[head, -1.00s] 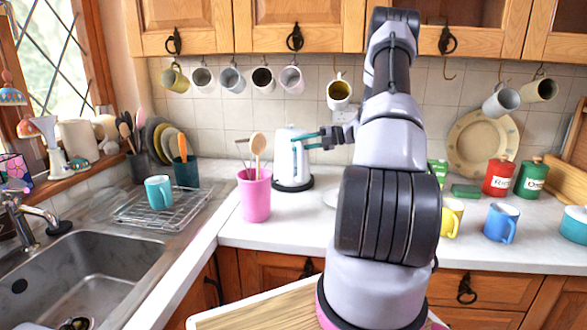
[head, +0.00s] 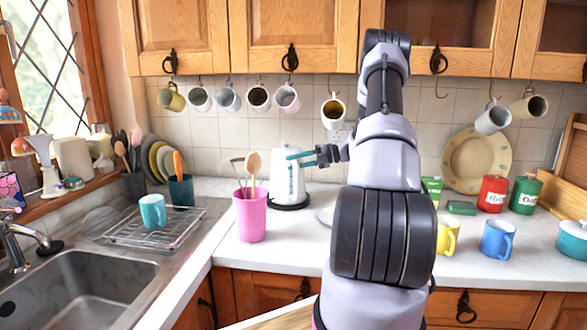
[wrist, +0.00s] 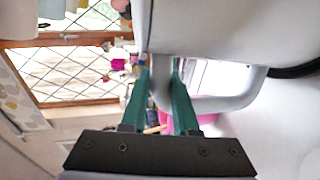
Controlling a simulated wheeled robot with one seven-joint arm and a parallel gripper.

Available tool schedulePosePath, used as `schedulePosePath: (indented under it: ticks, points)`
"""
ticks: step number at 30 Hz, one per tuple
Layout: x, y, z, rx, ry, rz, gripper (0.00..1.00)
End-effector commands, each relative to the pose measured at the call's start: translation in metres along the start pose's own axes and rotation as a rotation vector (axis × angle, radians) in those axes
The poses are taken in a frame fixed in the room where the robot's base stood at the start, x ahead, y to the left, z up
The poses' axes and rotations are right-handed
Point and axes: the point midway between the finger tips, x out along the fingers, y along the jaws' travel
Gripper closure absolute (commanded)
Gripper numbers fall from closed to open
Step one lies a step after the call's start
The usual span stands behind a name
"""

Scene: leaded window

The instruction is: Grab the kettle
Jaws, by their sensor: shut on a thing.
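The white kettle (head: 283,179) stands upright on its black base on the counter, behind the pink cup. My gripper (head: 300,157) reaches it from the right at the height of its upper part. In the wrist view, the green fingers (wrist: 160,80) are shut on the kettle's handle (wrist: 236,98), with one finger on each side of it. The kettle's pale body (wrist: 215,35) fills the upper right there. The exact contact is partly hidden by the fingers.
A pink cup (head: 250,218) with utensils stands close in front of the kettle, to the left. Mugs hang on the wall above. A yellow mug (head: 448,235) and a blue mug (head: 497,239) stand right of my arm. A sink (head: 75,290) is at left.

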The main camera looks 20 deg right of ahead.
Motion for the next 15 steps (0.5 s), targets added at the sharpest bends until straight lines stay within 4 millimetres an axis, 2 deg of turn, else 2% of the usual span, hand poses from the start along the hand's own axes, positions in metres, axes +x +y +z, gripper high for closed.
schedulePosePath:
  ticks: [15]
  points:
    - [-0.006,0.033,0.000,-0.006,-0.001,0.003,1.00]
